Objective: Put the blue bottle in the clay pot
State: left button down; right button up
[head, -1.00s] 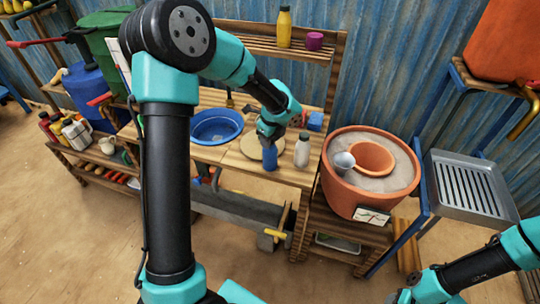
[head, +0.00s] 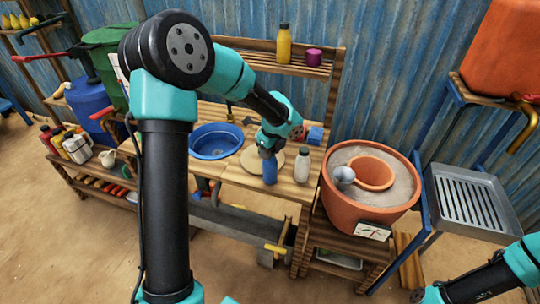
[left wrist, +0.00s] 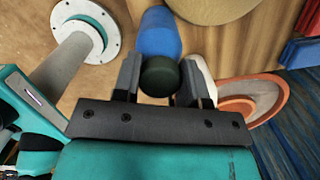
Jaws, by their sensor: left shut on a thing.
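The blue bottle (head: 270,171) is upright at the front of the wooden bench, beside a white bottle. My left gripper (head: 267,149) is shut on its upper part from above. In the left wrist view the bottle's blue body (left wrist: 160,35) and dark cap (left wrist: 160,76) show between the two fingers (left wrist: 158,85). The clay pot (head: 350,205) is a large terracotta pot to the right of the bench, with sand around a smaller inner pot (head: 372,170). My right gripper (head: 420,296) shows only in part at the bottom right edge; its jaws are unclear.
The white bottle (head: 302,166) stands close to the right of the blue one. A grey cup (head: 344,176) rests on the sand by the inner pot. A blue basin (head: 216,141) and a blue block (head: 315,135) are on the bench. A metal tray (head: 473,200) is right of the pot.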

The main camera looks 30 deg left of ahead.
pick_arm(q)
jog(key=shift+r, duration=0.55)
jog(key=shift+s+d+r, duration=0.15)
jog(key=shift+s+r, duration=0.1)
jog(key=shift+r, duration=0.4)
jog(key=s+d+r, duration=0.1)
jog(key=s+d, duration=0.7)
jog(key=s, duration=0.5)
jog(key=shift+r, duration=0.15)
